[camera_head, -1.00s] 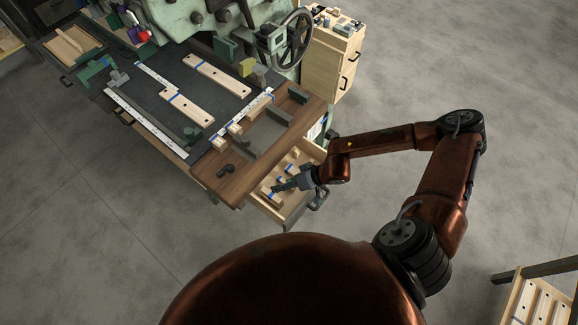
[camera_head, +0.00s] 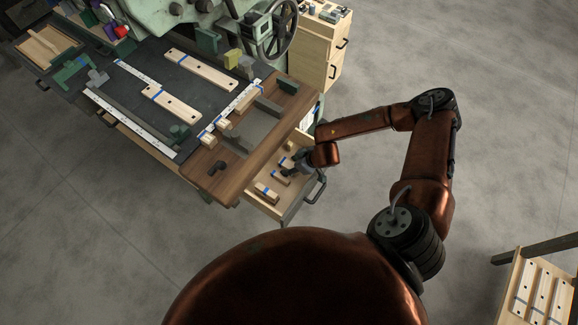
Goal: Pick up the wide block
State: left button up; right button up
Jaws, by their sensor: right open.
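Several light wooden blocks with blue bands lie in an open drawer. The front-left block (camera_head: 266,193) looks the widest, though I cannot be sure that it is the wide block. A smaller block (camera_head: 281,178) lies behind it to the right, and another shows farther back (camera_head: 287,162). My right gripper (camera_head: 289,171) is open, over the drawer among the rear blocks, with nothing visible held. Its fingers are small and dark, and its wrist hides the drawer's right rear part. My left gripper is not in view.
The drawer (camera_head: 291,207) has a dark handle and sits under a brown wooden board (camera_head: 206,167) at the bench's corner. The dark bench top (camera_head: 145,82) bears drilled wooden strips. A wooden cabinet (camera_head: 318,52) stands behind. Open floor lies to the right.

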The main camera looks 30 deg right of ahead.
jog(key=shift+c, duration=0.6)
jog(key=c, duration=1.1)
jog(key=shift+r, duration=0.15)
